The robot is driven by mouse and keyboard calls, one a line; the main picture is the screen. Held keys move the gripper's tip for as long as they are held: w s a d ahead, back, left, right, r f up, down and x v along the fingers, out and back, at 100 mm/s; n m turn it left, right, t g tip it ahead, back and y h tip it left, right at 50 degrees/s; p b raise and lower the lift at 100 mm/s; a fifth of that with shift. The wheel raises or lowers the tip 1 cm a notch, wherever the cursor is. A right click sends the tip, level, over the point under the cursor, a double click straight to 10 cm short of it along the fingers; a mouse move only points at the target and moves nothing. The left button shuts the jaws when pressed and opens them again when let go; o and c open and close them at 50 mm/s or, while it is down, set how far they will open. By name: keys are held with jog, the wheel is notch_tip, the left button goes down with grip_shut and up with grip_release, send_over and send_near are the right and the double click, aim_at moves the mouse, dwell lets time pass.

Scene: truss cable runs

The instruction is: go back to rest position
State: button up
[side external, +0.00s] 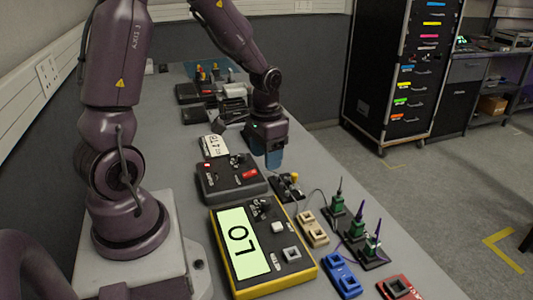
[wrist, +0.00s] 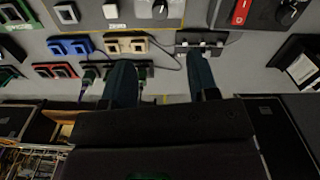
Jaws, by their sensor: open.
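My gripper (side external: 273,160) hangs from the arm above the bench, pointing down, beside the dark grey box with the red switch (side external: 234,178). In the wrist view my gripper (wrist: 160,60) shows two dark teal fingers spread apart, with nothing held between them. A small black block with connectors (wrist: 202,42) lies just beyond the right finger in that view; I cannot tell the height between them.
Tan (side external: 312,229), blue (side external: 342,275) and red (side external: 400,288) socket blocks and green connectors (side external: 338,205) line the right bench edge. A black drawer rack (side external: 402,75) stands beyond.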

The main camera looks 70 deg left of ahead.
jog(key=s+d+r+t, duration=0.2)
jog(key=s+d+r, duration=0.1)
jog(key=d+r, duration=0.1)
jog(key=s+d+r+m+t, duration=0.1)
jog(key=s+d+r, duration=0.2)
jog(key=r, duration=0.4)
jog(key=s+d+r+m+t, duration=0.1)
jog(key=s+d+r+t, duration=0.1)
jog(key=d+r, duration=0.3)
jog(key=shift+s+r+t, duration=0.3)
jog(key=shift+s+r, duration=0.15)
jog(key=shift+r, duration=0.3)
